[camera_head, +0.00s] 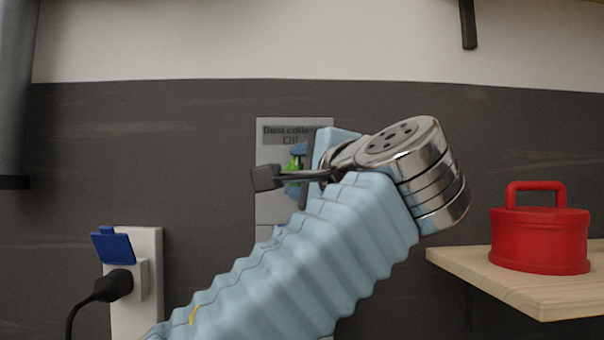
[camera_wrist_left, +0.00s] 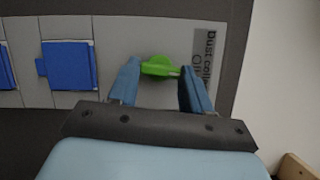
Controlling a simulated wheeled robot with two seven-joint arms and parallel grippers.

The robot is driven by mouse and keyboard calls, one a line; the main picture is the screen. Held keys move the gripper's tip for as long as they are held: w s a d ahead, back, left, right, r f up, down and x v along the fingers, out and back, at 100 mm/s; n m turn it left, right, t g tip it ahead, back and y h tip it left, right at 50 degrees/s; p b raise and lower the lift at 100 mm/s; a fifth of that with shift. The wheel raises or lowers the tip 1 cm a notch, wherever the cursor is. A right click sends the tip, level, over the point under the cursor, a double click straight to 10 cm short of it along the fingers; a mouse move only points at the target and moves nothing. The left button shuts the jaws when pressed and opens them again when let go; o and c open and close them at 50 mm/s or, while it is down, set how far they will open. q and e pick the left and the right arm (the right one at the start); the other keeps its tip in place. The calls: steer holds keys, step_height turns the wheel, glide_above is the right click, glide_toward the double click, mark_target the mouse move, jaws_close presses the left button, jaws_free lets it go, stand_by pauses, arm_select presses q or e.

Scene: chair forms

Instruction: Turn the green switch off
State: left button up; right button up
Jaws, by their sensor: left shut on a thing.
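The green switch (camera_head: 292,166) is on a grey wall panel (camera_head: 270,208) labelled "Dust colle…", with the rest of the label partly hidden. In the left wrist view the green switch (camera_wrist_left: 158,66) sits between the two blue fingers of my left gripper (camera_wrist_left: 160,72). In the head view my left gripper (camera_head: 298,165) is at the panel, shut on the switch, and my light-blue arm covers the panel's lower right part. My right gripper is in neither view.
A white socket plate (camera_head: 151,243) with a blue flap (camera_head: 114,248) and a black plug (camera_head: 114,285) is at the lower left. A red lidded container (camera_head: 540,240) stands on a wooden shelf (camera_head: 500,283) at the right. Blue covers (camera_wrist_left: 68,66) show in the wrist view.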

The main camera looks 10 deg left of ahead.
arm_select(q)
steer(key=shift+n+g, duration=0.3)
steer(key=shift+n, duration=0.3)
steer(key=o, duration=1.1)
steer(key=shift+c, duration=0.2)
steer(key=v, duration=1.3)
steer(key=shift+s+d, duration=0.2)
steer(key=shift+s, duration=0.15)
steer(key=shift+r, duration=0.1)
